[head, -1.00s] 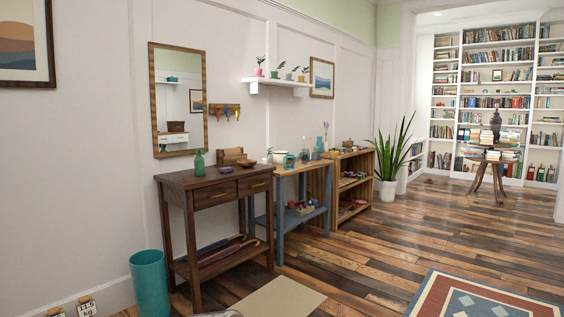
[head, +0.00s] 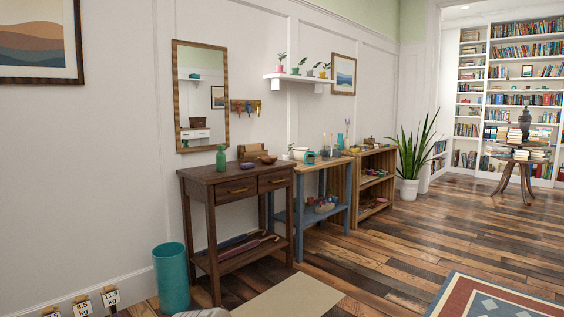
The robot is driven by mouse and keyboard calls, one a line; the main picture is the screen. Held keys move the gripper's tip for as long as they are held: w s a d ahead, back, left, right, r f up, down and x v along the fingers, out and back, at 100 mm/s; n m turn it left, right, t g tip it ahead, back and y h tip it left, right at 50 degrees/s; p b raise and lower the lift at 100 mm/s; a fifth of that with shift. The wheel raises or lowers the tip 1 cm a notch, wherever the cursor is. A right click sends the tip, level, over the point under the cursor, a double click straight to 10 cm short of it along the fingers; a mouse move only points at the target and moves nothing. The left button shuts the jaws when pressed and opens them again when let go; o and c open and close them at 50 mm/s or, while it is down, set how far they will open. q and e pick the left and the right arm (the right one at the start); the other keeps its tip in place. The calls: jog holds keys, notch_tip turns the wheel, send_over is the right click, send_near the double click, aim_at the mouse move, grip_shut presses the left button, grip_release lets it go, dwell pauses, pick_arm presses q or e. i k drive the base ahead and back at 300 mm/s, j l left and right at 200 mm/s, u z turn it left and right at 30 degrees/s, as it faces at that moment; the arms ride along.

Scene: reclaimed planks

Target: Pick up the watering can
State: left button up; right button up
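No watering can shows clearly. A small teal vessel (head: 309,158) stands on the blue-legged table (head: 337,162), beyond the dark console table; it is too small to tell whether it is the watering can. A white bowl (head: 299,153) is beside it, and upright items partly crowd the tabletop. Neither of my grippers is in view.
The dark console table (head: 213,179) holds a green bottle (head: 221,158). A teal bin (head: 171,278) and several kg-marked weights (head: 111,297) are on the floor. A wooden shelf (head: 374,154) and potted plant (head: 411,160) stand farther on. The plank floor (head: 400,240) right of the tables is open.

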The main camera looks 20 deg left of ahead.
aim_at(310, 159)
jog(key=i+u, duration=0.3)
jog(key=i, duration=1.7)
jog(key=i+j+z, duration=0.1)
jog(key=i, duration=0.6)
jog(key=i+j, duration=0.1)
jog(key=i, duration=0.55)
jog(key=i+j+z, duration=0.15)
jog(key=i, duration=0.55)
